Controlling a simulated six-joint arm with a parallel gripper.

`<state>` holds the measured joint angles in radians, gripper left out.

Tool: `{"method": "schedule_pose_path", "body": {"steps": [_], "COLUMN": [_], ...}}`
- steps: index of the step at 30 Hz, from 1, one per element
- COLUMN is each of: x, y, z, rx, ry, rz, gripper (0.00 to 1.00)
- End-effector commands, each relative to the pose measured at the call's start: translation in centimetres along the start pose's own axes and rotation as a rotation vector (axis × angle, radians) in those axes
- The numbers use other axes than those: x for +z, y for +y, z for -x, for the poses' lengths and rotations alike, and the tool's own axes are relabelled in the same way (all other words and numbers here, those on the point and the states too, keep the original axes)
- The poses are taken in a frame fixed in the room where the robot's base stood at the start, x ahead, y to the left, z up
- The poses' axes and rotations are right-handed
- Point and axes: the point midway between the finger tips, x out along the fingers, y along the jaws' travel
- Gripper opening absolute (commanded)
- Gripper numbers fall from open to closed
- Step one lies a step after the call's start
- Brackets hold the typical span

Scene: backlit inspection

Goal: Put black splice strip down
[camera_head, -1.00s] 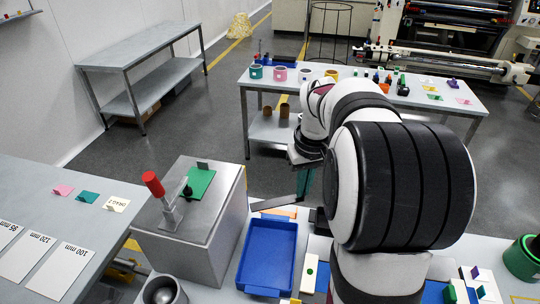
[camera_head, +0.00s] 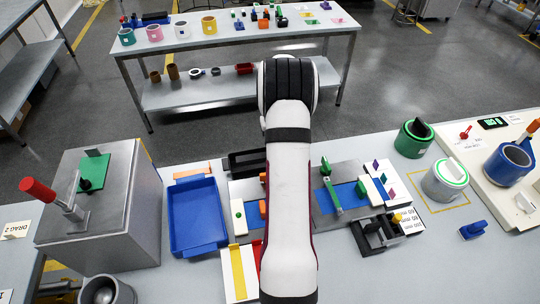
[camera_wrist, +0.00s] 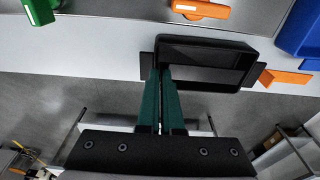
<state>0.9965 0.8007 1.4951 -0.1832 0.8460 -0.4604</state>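My gripper (camera_wrist: 163,72) points at the bench with its two green fingers close together and a narrow gap between them. Its fingertips overlap the left end of a black open rectangular holder (camera_wrist: 246,62) in the wrist view. I cannot tell whether they touch it. The holder also shows in the head view (camera_head: 236,163), at the bench's back edge left of my arm. I cannot make out the black splice strip as a separate thing. Anything thin between the fingers is seen edge-on or hidden. My arm hides the gripper in the head view.
A blue tray (camera_head: 197,246) stands left of the holder, with an orange piece (camera_head: 192,171) behind it. A metal box (camera_head: 128,215) with a red-handled lever stands further left. Grey fixtures (camera_head: 322,215) and a black stand (camera_head: 364,242) lie to the right.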

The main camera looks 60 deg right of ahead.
Motion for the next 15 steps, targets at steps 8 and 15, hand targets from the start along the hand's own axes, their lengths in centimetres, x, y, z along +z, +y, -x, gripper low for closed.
{"method": "schedule_pose_path", "body": {"steps": [8, 15], "x": [0.0, 0.0], "y": [-0.7, -0.7], "z": [-4.2, -4.6], "rx": [-0.001, 0.0], "ry": [-0.003, 0.0], "rz": [0.0, 0.0], "gripper": [0.0, 0.0]}}
